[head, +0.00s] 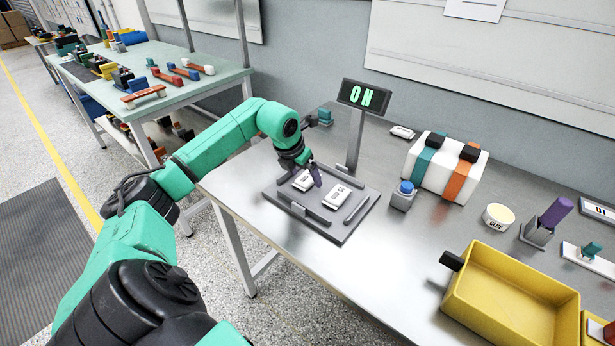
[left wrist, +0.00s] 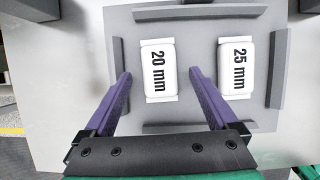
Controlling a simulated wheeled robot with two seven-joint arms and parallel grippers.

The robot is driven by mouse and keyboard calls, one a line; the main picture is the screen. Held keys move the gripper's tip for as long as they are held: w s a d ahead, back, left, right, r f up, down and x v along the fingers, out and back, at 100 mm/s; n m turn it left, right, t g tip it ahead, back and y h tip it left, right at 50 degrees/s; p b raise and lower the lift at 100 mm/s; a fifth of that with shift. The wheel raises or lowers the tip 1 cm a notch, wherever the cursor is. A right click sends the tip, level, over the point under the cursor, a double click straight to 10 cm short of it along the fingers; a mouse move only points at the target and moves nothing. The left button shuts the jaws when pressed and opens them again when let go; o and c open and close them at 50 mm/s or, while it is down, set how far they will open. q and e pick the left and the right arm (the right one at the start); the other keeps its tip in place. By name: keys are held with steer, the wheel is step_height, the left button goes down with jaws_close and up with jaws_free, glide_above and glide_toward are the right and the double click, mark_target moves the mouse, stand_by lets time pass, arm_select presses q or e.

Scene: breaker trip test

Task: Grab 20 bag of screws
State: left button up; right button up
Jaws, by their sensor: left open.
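Two small white bags lie on a grey tray (head: 335,232) on the metal table. In the left wrist view one bag (left wrist: 158,70) is labelled "20 mm" and the other bag (left wrist: 237,66) "25 mm". In the head view the 20 mm bag (head: 301,181) is partly hidden by my gripper, and the 25 mm bag (head: 337,196) lies to its right. My left gripper (left wrist: 158,84) is open and empty above the tray. Its two purple fingers stand on either side of the 20 mm bag in the wrist view. My right gripper is not in view.
A blue button (head: 405,188) is right of the tray. A white box with teal and orange bands (head: 447,165), a glue tub (head: 497,216) and a yellow bin (head: 512,302) stand farther right.

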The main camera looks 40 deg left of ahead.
arm_select(q)
steer(key=shift+w+f, duration=0.2)
steer(key=shift+f, duration=0.15)
jaws_close()
steer(key=shift+r, duration=0.15)
